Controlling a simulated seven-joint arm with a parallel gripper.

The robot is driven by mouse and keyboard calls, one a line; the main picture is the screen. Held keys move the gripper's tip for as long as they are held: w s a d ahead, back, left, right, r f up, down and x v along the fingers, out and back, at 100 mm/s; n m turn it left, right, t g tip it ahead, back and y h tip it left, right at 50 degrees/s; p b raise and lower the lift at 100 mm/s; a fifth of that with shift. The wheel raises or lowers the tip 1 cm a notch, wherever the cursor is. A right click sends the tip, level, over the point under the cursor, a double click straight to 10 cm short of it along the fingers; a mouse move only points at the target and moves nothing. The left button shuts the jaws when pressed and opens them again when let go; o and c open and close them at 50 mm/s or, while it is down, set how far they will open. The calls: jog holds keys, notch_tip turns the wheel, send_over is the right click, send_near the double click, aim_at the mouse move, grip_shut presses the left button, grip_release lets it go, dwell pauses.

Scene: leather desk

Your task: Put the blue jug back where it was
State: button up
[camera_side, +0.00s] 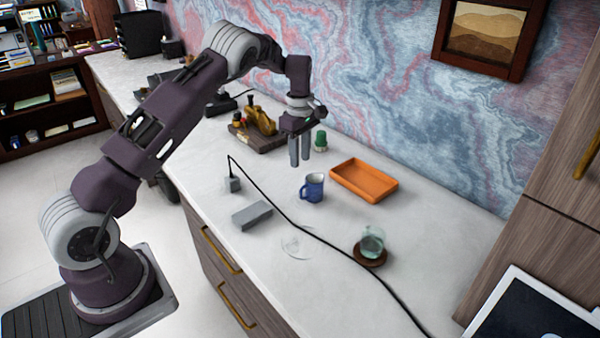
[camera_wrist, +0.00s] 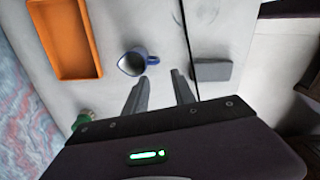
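The blue jug (camera_side: 312,188) stands upright on the pale counter, left of and in front of the orange tray. It also shows in the wrist view (camera_wrist: 138,61), with its handle to the right and its opening facing the camera. My gripper (camera_side: 300,165) hangs above the counter, behind and a little left of the jug, with its fingers pointing down. In the wrist view the fingers (camera_wrist: 158,76) are apart with nothing between them, and the jug lies just beyond them. Nothing marks an earlier place of the jug.
An orange tray (camera_side: 364,181) is right of the jug. A grey block (camera_side: 252,215) and a black cable (camera_side: 300,228) lie in front. A glass (camera_side: 372,242) stands on a brown coaster (camera_side: 368,260). A green-topped item (camera_side: 320,140) stands near the wall. A clear glass item (camera_side: 296,243) is near the front.

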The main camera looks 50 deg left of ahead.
jog(key=s+d+r+m+t, duration=0.1)
jog(key=s+d+r+m, duration=0.25)
jog(key=r, duration=0.35)
jog(key=s+d+r+m+t+h, duration=0.1)
jog(key=s+d+r+m, duration=0.1)
jog(key=s+d+r, duration=0.4)
jog(key=s+d+r+m+t, duration=0.1)
jog(key=s+d+r+m, duration=0.15)
jog(key=r, duration=0.55)
jog(key=s+d+m+t, duration=0.1)
jog(key=s+m, duration=0.3)
jog(key=s, duration=0.4)
jog(key=s+d+m, duration=0.4)
jog(key=s, duration=0.4)
jog(key=s+d+m+t+y, duration=0.1)
jog(key=s+m, duration=0.3)
jog(key=s, duration=0.4)
jog(key=shift+d+f+t, duration=0.3)
jog(key=shift+d+f, duration=0.1)
jog(key=shift+d, duration=0.3)
